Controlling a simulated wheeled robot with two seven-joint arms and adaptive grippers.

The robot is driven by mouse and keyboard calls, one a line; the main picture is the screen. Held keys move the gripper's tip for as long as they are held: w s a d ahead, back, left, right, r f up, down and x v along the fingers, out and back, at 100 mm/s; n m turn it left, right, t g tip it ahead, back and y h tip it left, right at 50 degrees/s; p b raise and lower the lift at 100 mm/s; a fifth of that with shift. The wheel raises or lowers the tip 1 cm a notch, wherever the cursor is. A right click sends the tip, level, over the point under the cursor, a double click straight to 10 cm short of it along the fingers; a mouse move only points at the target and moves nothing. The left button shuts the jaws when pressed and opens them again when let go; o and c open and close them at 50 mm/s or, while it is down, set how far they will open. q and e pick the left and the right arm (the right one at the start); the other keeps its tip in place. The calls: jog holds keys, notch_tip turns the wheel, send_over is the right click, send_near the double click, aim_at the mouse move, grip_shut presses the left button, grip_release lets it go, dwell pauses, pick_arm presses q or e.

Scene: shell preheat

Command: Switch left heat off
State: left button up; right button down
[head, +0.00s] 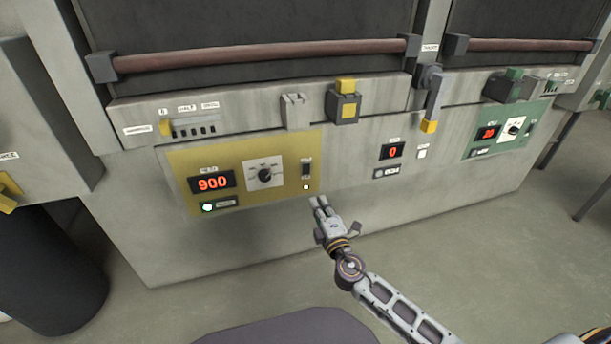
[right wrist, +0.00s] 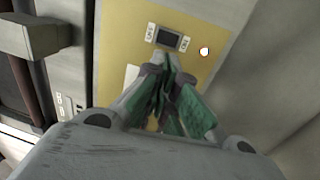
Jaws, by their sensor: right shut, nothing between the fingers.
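The yellow left panel (head: 235,165) is on the front of the grey machine. It carries a red display reading 900 (head: 212,183), a round dial (head: 265,174) and a small dark rocker switch (head: 306,169) at its right end. A small white light (head: 306,187) glows below the switch. My right gripper (head: 318,201) is shut and empty, just below and right of the switch. In the right wrist view, the closed fingertips (right wrist: 167,62) point at the switch (right wrist: 168,39), with the glowing light (right wrist: 204,51) beside it. Contact cannot be told. My left gripper is out of view.
A green panel (head: 508,130) with its own display and dial is at the right. A small display reading 0 (head: 392,151) lies between the panels. A yellow-tipped lever (head: 431,115) and a yellow-capped block (head: 344,102) stick out above. Floor in front is clear.

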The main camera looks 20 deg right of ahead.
jog(key=shift+w, duration=0.25)
send_near(303, 168)
jog(key=w, duration=0.3)
jog(key=w+r+b, duration=0.1)
jog(key=w, duration=0.1)
jog(key=shift+w, duration=0.8)
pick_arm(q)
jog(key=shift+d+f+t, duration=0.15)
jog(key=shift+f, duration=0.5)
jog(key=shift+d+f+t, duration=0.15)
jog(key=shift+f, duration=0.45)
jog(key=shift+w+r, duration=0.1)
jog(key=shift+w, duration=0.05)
